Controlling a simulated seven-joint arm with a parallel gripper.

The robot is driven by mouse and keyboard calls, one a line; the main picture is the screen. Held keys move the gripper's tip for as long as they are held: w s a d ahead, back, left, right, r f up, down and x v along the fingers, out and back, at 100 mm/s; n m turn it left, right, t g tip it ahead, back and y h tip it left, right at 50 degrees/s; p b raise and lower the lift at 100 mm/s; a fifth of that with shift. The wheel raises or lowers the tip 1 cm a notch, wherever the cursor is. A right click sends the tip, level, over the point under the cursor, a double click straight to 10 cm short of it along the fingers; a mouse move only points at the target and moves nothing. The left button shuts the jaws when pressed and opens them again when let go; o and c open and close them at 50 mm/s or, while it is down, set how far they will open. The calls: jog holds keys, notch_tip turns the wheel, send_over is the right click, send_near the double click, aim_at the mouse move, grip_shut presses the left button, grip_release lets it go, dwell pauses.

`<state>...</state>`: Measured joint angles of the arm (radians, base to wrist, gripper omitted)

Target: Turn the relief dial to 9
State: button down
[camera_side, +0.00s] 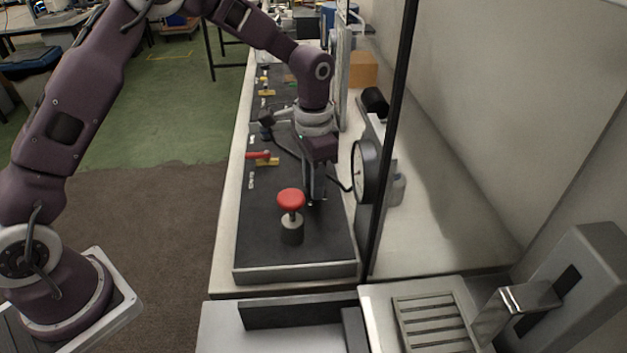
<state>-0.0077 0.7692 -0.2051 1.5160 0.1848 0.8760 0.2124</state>
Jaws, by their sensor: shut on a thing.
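My gripper (316,202) points down over the right part of a black panel (262,225), just right of and behind a red mushroom-shaped knob. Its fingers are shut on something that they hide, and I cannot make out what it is. No dial with readable numbers shows on the panel, so I cannot tell the relief dial or its setting.
A red lever (258,155) with a yellow part lies on the panel's left side, with more small yellow parts farther back. A black post (393,130) stands right of the panel. A slotted grey tray (432,322) is at front right.

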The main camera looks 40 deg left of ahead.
jog(key=c, duration=1.2)
grip_release()
jog(key=shift+o, duration=0.2)
jog(key=shift+r, duration=0.1)
notch_tip(320, 180, up, 7)
jog(key=shift+f, duration=0.15)
jog(key=shift+s+r, duration=0.1)
jog(key=shift+r, duration=0.35)
jog(key=s+a+r+n+t, duration=0.1)
jog(key=s+a+r+t, duration=0.1)
jog(key=s+r, duration=0.5)
jog(key=s+a+r+n+t, duration=0.1)
jog(key=s+a+r+n, duration=0.1)
jog(key=s+r, duration=0.55)
jog(key=s+a+f+n+t, duration=0.1)
jog(key=s+f+n+t, duration=0.1)
jog(key=s, duration=1.2)
jog(key=shift+s+f+t, duration=0.3)
jog(key=shift+f, duration=0.5)
